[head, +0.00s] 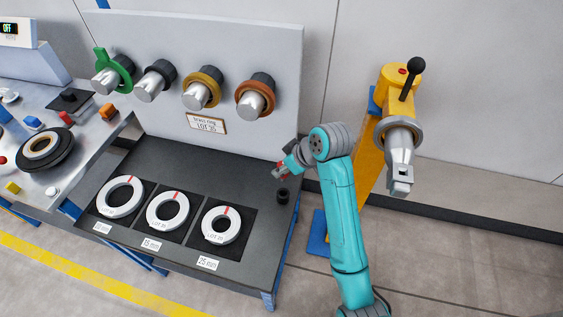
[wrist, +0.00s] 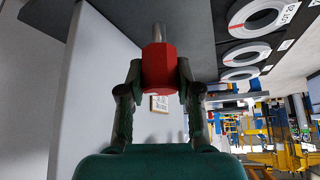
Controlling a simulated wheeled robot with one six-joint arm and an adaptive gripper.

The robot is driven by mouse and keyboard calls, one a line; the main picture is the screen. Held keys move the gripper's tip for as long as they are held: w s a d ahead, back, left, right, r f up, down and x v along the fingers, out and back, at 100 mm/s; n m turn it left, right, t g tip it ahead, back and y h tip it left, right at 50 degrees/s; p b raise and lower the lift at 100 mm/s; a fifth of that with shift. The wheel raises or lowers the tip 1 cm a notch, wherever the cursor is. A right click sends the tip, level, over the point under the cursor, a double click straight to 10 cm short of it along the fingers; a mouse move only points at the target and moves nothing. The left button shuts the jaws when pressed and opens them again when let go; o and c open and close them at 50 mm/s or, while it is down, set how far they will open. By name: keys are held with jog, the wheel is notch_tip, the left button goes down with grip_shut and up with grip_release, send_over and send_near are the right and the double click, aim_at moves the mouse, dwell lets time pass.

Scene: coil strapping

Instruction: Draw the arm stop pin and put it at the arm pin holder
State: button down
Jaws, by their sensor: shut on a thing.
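My gripper (head: 284,171) is at the back right of the dark table. In the wrist view my gripper (wrist: 159,75) has its two fingers shut on the sides of the red head of the stop pin (wrist: 160,68). The pin's bare metal shaft (wrist: 159,32) sticks out beyond the head, free of any hole. In the head view only a little red of the pin shows at the fingertips. A small black round holder (head: 283,196) stands on the table just in front of and below my gripper, apparently the arm pin holder.
A yellow post with a grey arm (head: 400,148) and black-knobbed lever (head: 412,75) stands to the right. Three white coils (head: 167,211) lie on dark pads along the table (head: 185,160). A grey panel (head: 240,40) with several colour-ringed spindles rises behind.

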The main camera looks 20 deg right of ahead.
aim_at(284, 179)
jog(key=shift+s+f, duration=0.1)
jog(key=shift+f, duration=2.8)
jog(key=shift+f, duration=0.1)
jog(key=shift+f, duration=0.35)
jog(key=shift+f, duration=1.8)
jog(key=c, duration=0.7)
grip_release()
